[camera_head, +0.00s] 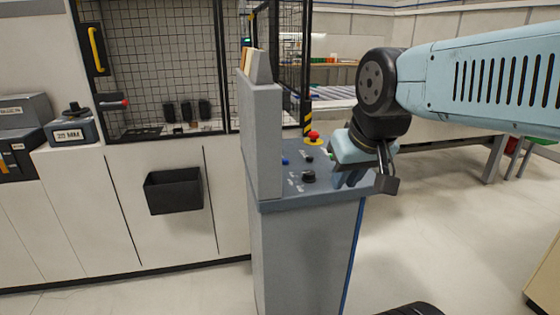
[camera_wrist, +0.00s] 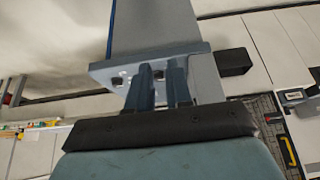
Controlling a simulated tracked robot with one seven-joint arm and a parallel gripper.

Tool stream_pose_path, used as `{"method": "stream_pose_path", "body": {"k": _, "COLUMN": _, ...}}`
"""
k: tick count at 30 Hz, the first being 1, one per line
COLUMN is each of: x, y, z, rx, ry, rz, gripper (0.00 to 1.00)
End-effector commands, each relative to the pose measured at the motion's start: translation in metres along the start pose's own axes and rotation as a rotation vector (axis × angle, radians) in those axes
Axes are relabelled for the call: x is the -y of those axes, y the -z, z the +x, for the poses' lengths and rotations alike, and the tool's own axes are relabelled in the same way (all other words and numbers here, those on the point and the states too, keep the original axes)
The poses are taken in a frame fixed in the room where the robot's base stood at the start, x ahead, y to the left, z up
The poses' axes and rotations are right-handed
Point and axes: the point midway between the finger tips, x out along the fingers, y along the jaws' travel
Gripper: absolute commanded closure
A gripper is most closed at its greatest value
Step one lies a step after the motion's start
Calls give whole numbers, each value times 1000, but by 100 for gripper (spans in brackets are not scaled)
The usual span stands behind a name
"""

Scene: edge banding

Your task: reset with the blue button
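The blue button (camera_head: 285,161) is small and sits on the sloped top of the grey control console (camera_head: 305,245), near its upright panel. My gripper (camera_head: 345,184) is over the console's right edge, to the right of the blue button and apart from it. Its two fingers point down with a narrow gap between them and nothing held. In the wrist view the fingers (camera_wrist: 161,68) stand in front of the console top (camera_wrist: 195,50), hiding part of it. I cannot make out the blue button there.
A red emergency stop (camera_head: 313,135) on a yellow base and a black knob (camera_head: 309,177) share the console top. The upright panel (camera_head: 262,140) walls its left side. A black bin (camera_head: 174,190) hangs on the white machine front. Open floor lies to the right.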

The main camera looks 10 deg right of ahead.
Motion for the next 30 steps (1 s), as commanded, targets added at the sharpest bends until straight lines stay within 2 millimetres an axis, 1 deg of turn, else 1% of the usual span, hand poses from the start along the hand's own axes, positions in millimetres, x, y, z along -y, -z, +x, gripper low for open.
{"method": "stream_pose_path", "body": {"k": 1, "x": 0, "y": 0, "z": 0, "rx": 0, "ry": 0, "rz": 0, "gripper": 86}}
{"method": "stream_pose_path", "body": {"k": 6, "x": 0, "y": 0, "z": 0, "rx": 0, "ry": 0, "rz": 0, "gripper": 100}}
{"method": "stream_pose_path", "body": {"k": 30, "x": 0, "y": 0, "z": 0, "rx": 0, "ry": 0, "rz": 0, "gripper": 100}}
